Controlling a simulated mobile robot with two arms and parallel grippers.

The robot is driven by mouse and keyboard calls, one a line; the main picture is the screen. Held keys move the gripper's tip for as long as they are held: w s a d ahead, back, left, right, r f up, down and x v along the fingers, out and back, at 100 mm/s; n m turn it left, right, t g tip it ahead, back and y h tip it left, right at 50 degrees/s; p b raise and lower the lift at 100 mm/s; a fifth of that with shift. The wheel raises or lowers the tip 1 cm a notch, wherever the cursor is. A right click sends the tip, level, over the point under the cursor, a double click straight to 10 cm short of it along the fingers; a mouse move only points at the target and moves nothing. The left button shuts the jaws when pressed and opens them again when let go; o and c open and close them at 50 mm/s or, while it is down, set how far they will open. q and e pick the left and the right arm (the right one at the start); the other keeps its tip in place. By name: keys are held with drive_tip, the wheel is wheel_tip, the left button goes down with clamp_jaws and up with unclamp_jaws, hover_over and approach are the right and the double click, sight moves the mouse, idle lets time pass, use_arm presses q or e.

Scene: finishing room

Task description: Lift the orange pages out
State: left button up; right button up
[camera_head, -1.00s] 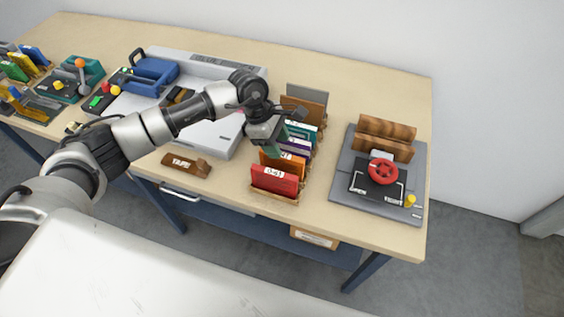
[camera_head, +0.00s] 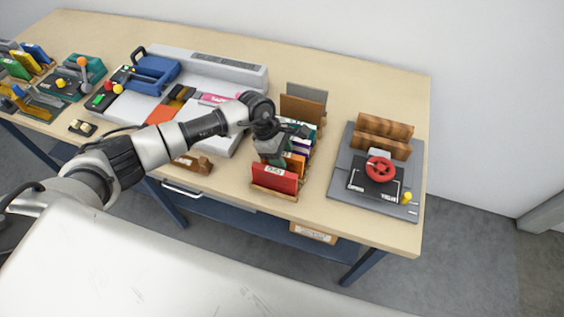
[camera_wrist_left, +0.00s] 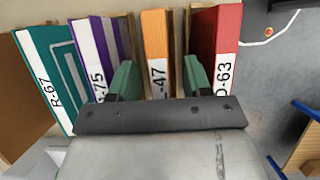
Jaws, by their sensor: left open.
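The orange pages (camera_wrist_left: 157,50) stand upright in a wooden rack, with a white label ending in "-47", in the left wrist view. In the head view only part of the orange pages (camera_head: 294,162) shows past my left gripper (camera_head: 276,162). My left gripper (camera_wrist_left: 160,82) is open, its two green fingertips apart on either side of the orange label. One fingertip is near the purple pages (camera_wrist_left: 100,45), the other near the red pages (camera_wrist_left: 224,45). I cannot tell how deep the fingertips reach. My right gripper is not in view.
Teal pages (camera_wrist_left: 52,70) stand beyond the purple ones, and wooden dividers separate the slots. A grey press with a red wheel (camera_head: 381,170) stands right of the rack. Bare tabletop (camera_head: 325,215) lies in front of the press.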

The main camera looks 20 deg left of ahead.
use_arm(q)
drive_tip(key=shift+f+b, duration=0.2)
drive_tip(key=shift+b, duration=0.1)
drive_tip(key=shift+c, duration=0.5)
clamp_jaws()
